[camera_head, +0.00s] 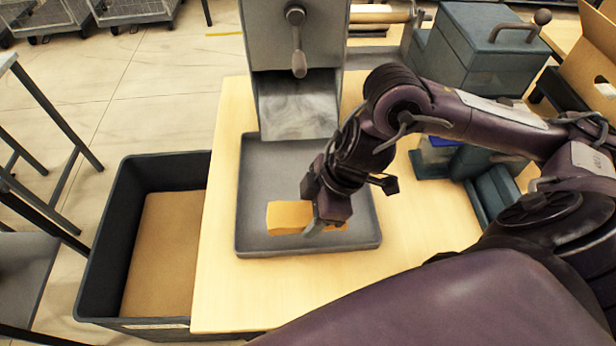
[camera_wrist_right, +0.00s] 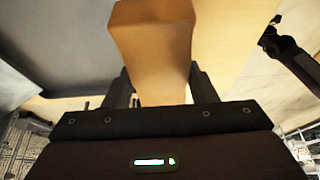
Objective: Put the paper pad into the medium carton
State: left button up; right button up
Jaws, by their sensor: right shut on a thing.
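The paper pad (camera_head: 287,217) is a tan-orange block over the grey tray (camera_head: 255,247) on the table. My right gripper (camera_head: 322,228) is shut on it, and hides part of it in the head view. In the right wrist view the pad (camera_wrist_right: 155,45) stands between the two fingers (camera_wrist_right: 159,92) and extends past them. I cannot tell whether the pad touches the tray. An open brown carton (camera_head: 590,65) shows partly at the upper right edge; I cannot tell its size class. My left gripper is not in view.
A grey dispenser (camera_head: 290,30) with a crank and chute stands behind the tray. A black bin (camera_head: 118,215) with brown sheet material stands left of the table. A blue-grey box (camera_head: 475,45) with a handle stands behind right. Bare tabletop (camera_head: 425,215) lies right of the tray.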

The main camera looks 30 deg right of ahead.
jog(key=s, duration=0.1)
jog(key=s+a+p, duration=0.1)
jog(key=shift+s+a+r, duration=0.1)
jog(key=shift+s+r, duration=0.05)
jog(key=shift+s, duration=0.15)
jog(key=shift+s+a+p, duration=0.35)
jog(key=shift+s+p, duration=0.15)
